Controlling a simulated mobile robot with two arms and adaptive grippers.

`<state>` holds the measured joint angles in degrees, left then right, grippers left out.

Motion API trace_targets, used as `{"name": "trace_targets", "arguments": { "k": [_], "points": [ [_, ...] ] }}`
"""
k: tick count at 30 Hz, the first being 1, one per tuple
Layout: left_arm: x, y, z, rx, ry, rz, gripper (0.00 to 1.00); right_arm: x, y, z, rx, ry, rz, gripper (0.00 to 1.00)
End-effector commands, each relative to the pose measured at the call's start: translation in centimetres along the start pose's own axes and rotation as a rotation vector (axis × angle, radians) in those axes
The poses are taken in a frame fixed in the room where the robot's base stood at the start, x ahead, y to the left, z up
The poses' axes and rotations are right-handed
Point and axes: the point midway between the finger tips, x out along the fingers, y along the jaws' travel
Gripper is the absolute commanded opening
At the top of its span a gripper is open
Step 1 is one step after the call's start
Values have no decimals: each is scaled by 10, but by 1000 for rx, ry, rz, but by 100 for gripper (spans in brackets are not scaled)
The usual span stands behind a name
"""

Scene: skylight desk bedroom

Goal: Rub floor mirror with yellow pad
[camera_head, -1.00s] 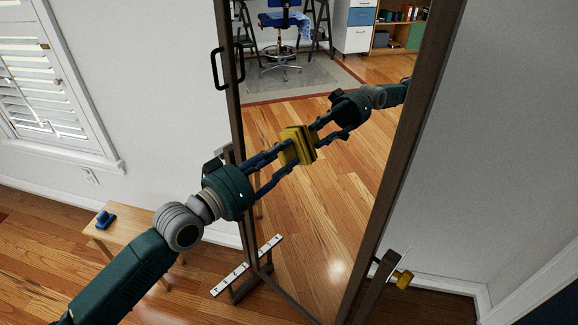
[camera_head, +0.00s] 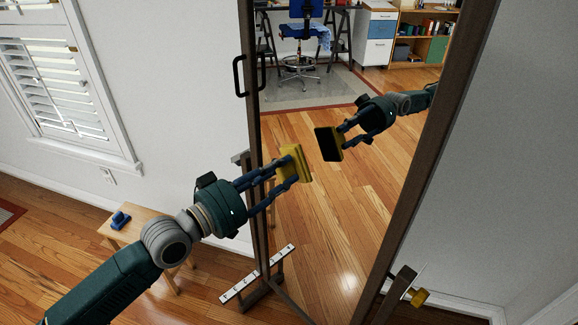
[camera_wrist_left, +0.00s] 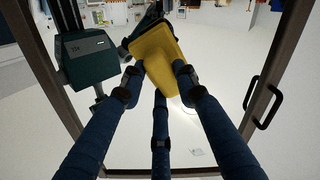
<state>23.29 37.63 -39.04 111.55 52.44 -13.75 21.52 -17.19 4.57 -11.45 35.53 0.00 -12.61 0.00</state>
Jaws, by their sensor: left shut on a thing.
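The floor mirror (camera_head: 325,255) stands tilted in a dark wooden frame and shows a reflected room. My left gripper (camera_head: 287,173) is shut on the yellow pad (camera_head: 299,167) in front of the glass. The reflected pad, with a dark face toward the glass, appears apart from the real pad, so there is a gap between pad and mirror. In the left wrist view the yellow pad (camera_wrist_left: 160,58) sits between the blue fingers, partly hiding the reflection of my arm. My right gripper is not in view.
A black handle (camera_head: 239,76) is on the mirror frame's left side. A low wooden stool (camera_head: 146,218) with a blue object (camera_head: 121,219) stands at left by the wall. A shuttered window (camera_head: 60,85) is at upper left.

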Motion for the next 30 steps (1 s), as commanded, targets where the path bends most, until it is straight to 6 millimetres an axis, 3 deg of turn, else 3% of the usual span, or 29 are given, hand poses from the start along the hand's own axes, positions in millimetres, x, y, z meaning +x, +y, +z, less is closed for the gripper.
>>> {"name": "trace_targets", "arguments": {
  "k": [5, 17, 30],
  "points": [
    [-12, 0, 0, -1, -1, 0, 9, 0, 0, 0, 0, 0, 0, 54],
    [-16, 0, 0, -1, 0, 0, 9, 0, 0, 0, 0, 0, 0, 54],
    [-44, 0, 0, 0, 1, 0, 9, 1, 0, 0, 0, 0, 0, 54]
  ]
}}
